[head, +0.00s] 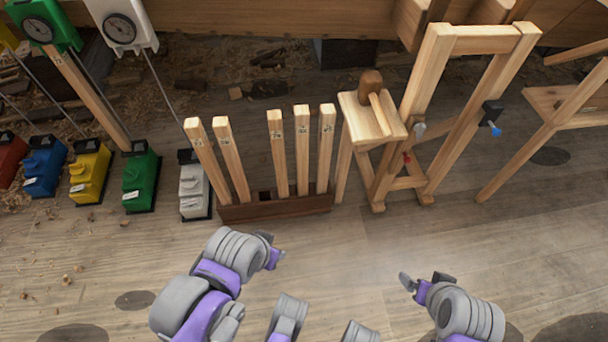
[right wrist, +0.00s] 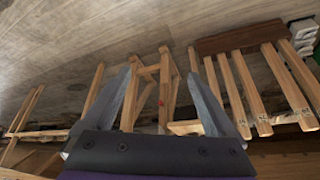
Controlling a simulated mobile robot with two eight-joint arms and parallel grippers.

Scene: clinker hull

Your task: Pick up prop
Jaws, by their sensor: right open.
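Several pale wooden props (head: 279,150) stand upright in a dark wooden rack (head: 275,209) at the middle of the head view. They have small marks near their tops. A gap with an empty dark slot lies between the left pair and the others. In the right wrist view the props (right wrist: 247,90) and the rack (right wrist: 243,38) show at the right. My right gripper (head: 422,283) is open and empty, apart from the props, in front of the wooden frame; its two fingers show in the right wrist view (right wrist: 163,68). My left gripper (head: 275,253) is in front of the rack; its jaw opening is unclear.
A small wooden stand with a mallet (head: 371,82) and a tall wooden frame (head: 428,78) with clamps stand right of the rack. Coloured jacks, such as a green one (head: 141,180), line the left.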

